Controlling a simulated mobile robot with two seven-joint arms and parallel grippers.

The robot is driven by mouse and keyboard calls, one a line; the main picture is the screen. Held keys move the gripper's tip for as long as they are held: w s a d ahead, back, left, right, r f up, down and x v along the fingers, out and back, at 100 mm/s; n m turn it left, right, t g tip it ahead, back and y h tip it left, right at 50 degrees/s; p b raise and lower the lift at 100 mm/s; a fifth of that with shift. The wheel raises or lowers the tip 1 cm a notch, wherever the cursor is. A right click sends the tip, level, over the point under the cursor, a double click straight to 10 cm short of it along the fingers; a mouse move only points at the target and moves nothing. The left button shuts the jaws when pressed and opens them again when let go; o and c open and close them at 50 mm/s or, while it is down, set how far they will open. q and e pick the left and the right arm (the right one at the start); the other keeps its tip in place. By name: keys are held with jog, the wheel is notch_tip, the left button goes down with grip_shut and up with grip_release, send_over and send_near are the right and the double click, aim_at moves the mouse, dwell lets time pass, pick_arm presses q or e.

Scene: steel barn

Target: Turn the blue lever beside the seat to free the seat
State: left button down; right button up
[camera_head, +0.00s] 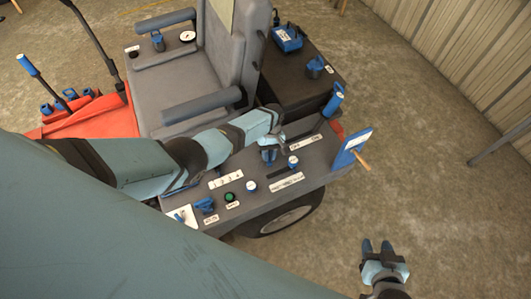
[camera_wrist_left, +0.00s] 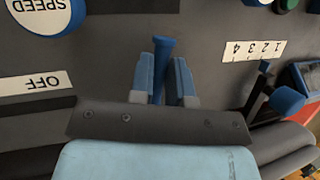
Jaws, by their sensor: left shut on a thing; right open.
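The grey seat (camera_head: 172,88) with armrests stands at the upper middle of the head view. Beside it is a dark grey control console (camera_head: 240,208). My left arm reaches across the console, and my left gripper (camera_head: 270,150) points down at it. In the left wrist view, the left gripper (camera_wrist_left: 163,85) is shut on a blue lever (camera_wrist_left: 161,52), which stands between its two fingers. Much of the lever is hidden by the gripper. My right gripper (camera_head: 376,248) is open and empty above the floor at the lower right, away from the console.
The console carries a white-topped blue knob (camera_head: 293,162), a green button (camera_head: 229,197) and a blue switch (camera_head: 205,204). A blue-handled lever (camera_head: 334,104) rises at its far right. A blue panel with a wooden handle (camera_head: 353,146) juts from its end.

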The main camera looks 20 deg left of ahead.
pick_arm(q)
jog(key=shift+w+d+n+h, duration=0.15)
jog(key=shift+n+h, duration=0.05)
jog(key=shift+n, duration=0.3)
jog(key=shift+w+d+n+h, duration=0.1)
jog(key=shift+w+n+h, duration=0.1)
jog(key=shift+n, duration=0.3)
jog(key=c, duration=1.1)
grip_release()
jog(key=shift+r, duration=0.1)
jog(key=p+v, duration=0.2)
jog(key=v, duration=1.1)
jog(key=shift+r, duration=0.35)
jog(key=shift+a, duration=0.1)
